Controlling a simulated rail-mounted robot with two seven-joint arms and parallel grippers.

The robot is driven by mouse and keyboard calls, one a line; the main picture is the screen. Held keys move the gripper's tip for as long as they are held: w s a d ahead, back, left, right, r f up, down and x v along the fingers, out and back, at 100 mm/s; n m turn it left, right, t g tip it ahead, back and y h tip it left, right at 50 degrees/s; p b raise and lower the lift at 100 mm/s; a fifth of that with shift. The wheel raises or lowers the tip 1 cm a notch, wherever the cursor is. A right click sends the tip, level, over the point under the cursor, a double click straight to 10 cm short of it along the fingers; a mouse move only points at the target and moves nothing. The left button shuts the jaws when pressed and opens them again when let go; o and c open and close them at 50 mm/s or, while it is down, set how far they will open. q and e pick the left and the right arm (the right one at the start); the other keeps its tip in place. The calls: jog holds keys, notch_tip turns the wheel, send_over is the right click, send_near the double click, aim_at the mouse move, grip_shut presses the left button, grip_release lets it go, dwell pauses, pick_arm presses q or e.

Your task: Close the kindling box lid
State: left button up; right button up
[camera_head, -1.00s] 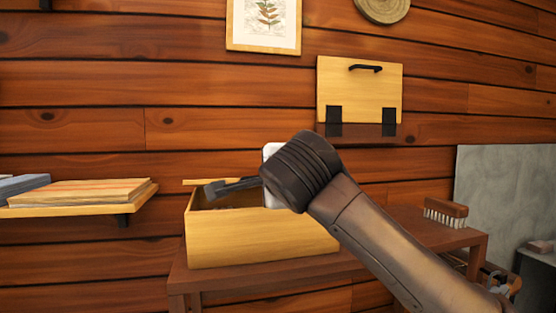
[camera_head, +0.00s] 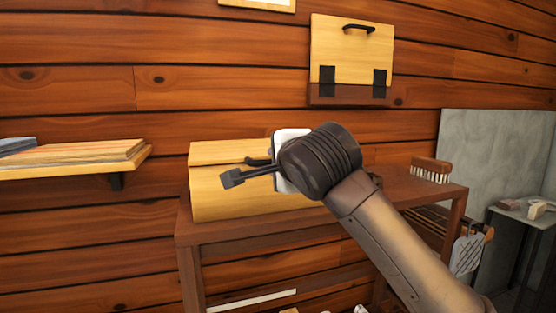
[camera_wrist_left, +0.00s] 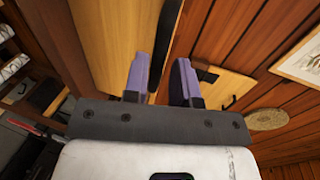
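The kindling box (camera_head: 225,196) is pale yellow wood and sits on the left part of the brown table. A yellow lid surface (camera_head: 222,152) now covers its top, with a thin seam along the front edge; I cannot tell whether it is fully down. My left gripper (camera_head: 246,170) is in front of the box's right part, pointing left, and hides that part. In the left wrist view its purple fingers (camera_wrist_left: 160,75) stand apart with nothing held between them. A pale wood panel (camera_wrist_left: 95,35) shows close beside them. My right gripper is not in view.
The brown table (camera_head: 270,232) has a brush (camera_head: 431,168) at its right. A wall shelf (camera_head: 70,170) holds boards at the left. A hinged wall panel with a black handle (camera_head: 350,55) hangs above. A grey slab (camera_head: 480,150) stands at the right.

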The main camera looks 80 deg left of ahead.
pick_arm(q)
jog(key=p+v, duration=0.5)
jog(key=v, duration=0.8)
jog(key=shift+w+r, duration=0.1)
jog(key=shift+w, duration=0.05)
